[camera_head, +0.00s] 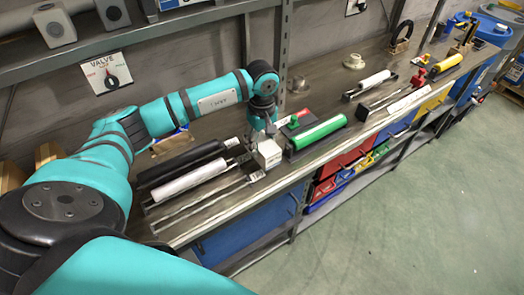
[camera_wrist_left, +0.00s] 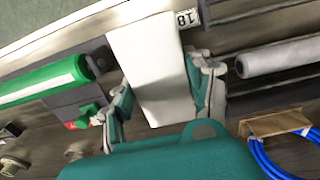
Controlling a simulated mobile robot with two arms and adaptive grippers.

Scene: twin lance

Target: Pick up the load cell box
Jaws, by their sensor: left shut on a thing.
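The load cell box is a small white box (camera_head: 268,153) near the front edge of the bench in the head view. It also fills the middle of the left wrist view (camera_wrist_left: 152,65). My left gripper (camera_head: 262,132) reaches down to it from above. In the left wrist view its two fingers (camera_wrist_left: 158,98) press on opposite sides of the box, so it is shut on the box. I cannot tell whether the box is clear of the bench top. My right gripper is not in view.
A green cylinder (camera_head: 318,132) on a dark base lies just right of the box. White (camera_head: 187,181) and black (camera_head: 182,161) cylinders and thin rods lie to its left. Blue cable (camera_wrist_left: 285,160) shows in the wrist view. The bench (camera_head: 310,90) has bare room behind the green cylinder.

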